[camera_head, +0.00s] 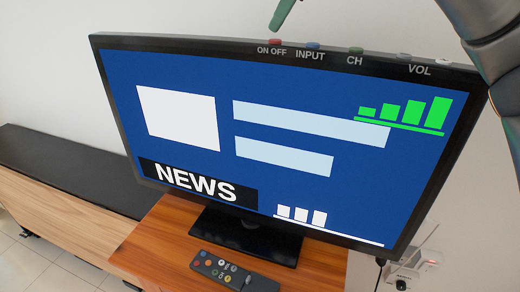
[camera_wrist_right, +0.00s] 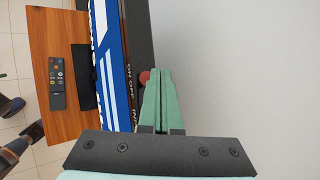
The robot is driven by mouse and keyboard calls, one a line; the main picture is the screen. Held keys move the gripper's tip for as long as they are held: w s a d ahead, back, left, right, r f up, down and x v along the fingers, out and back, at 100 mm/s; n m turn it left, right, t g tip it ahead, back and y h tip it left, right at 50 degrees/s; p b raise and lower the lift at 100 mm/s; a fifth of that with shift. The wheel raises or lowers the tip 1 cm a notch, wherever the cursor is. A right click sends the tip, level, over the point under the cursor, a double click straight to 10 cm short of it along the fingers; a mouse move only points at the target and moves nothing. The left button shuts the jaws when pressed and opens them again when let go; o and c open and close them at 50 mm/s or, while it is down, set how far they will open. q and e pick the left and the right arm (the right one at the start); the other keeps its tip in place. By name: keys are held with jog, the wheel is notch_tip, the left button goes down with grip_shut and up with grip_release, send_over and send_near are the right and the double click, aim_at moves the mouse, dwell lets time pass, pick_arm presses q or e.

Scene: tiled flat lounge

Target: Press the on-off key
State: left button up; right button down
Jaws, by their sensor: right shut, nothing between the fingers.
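The on-off key is a red button (camera_head: 275,41) on the top edge of the television (camera_head: 180,42), above the "ON OFF" label. In the right wrist view the red key (camera_wrist_right: 144,77) shows just left of my fingertips, partly covered by them. My right gripper (camera_head: 273,29) has green fingers, shut and empty, pointing down just above the red key. A small gap seems to show between tip and key in the head view. The shut fingers fill the middle of the right wrist view (camera_wrist_right: 157,72). The screen (camera_head: 290,150) is lit with a news picture. My left gripper is out of view.
Right of the red key sit a blue INPUT key (camera_head: 313,45), a green CH key (camera_head: 356,50) and VOL keys (camera_head: 443,61). A remote (camera_head: 233,272) lies on the wooden stand (camera_head: 150,245). A white router-like box (camera_head: 412,268) is at right. White wall stands behind.

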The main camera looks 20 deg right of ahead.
aim_at(280, 44)
jog(key=shift+f, duration=0.4)
jog(key=shift+f+b, duration=0.15)
jog(key=shift+b, duration=0.15)
dwell(0.4)
jog(key=shift+r+p, duration=0.65)
notch_tip(280, 44, up, 3)
jog(key=p, duration=0.3)
jog(key=shift+r, duration=0.15)
notch_tip(280, 44, up, 3)
jog(key=shift+f+p, duration=0.15)
jog(key=shift+p, duration=0.85)
